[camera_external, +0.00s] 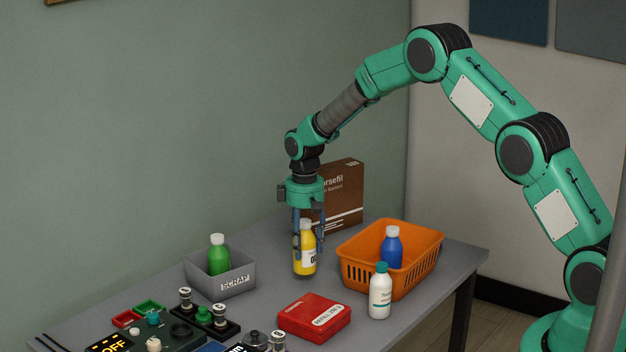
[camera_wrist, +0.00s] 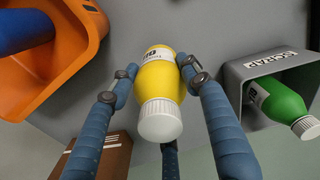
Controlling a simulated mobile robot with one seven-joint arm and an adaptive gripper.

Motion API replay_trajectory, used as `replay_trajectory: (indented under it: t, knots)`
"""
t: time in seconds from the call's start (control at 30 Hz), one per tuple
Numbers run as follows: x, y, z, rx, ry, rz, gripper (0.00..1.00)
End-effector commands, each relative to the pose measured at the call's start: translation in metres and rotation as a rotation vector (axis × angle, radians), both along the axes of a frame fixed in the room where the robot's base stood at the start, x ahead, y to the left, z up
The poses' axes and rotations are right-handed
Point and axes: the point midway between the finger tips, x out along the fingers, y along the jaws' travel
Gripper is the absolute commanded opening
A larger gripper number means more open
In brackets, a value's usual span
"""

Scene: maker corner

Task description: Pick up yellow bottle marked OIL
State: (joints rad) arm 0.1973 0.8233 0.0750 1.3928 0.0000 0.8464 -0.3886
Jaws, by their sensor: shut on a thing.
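The yellow bottle (camera_external: 305,262) has a white cap and a white label with dark letters, partly hidden by a finger. It stands upright on the grey table, between the grey bin and the orange basket. In the wrist view the yellow bottle (camera_wrist: 160,82) is in the middle, cap towards the camera. My gripper (camera_external: 308,245) points down over the bottle, its blue fingers around the body. In the wrist view my gripper (camera_wrist: 158,75) has fingers on both sides of the bottle, shut on it. I cannot see a gap under the bottle.
A grey SCRAP bin (camera_external: 237,283) holds a green bottle (camera_external: 218,256). An orange basket (camera_external: 355,272) holds a blue bottle (camera_external: 391,248). A white bottle (camera_external: 380,292), a red box (camera_external: 314,317) and a brown box (camera_external: 345,195) stand nearby. Control boxes fill the front left.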

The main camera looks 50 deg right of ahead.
Motion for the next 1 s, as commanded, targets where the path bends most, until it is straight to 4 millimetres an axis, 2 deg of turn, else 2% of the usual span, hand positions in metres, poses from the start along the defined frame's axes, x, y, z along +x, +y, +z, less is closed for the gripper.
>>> replay_trajectory:
  t: [0.6,0.8,1.0]
  knots:
    - [-0.101,0.02,0.008,0.001,0.004,0.0,0.1]
    - [-0.128,0.025,0.01,0.001,0.004,0.0,0.1]
    - [-0.144,0.028,0.012,0.0,0.003,0.0,0.1]
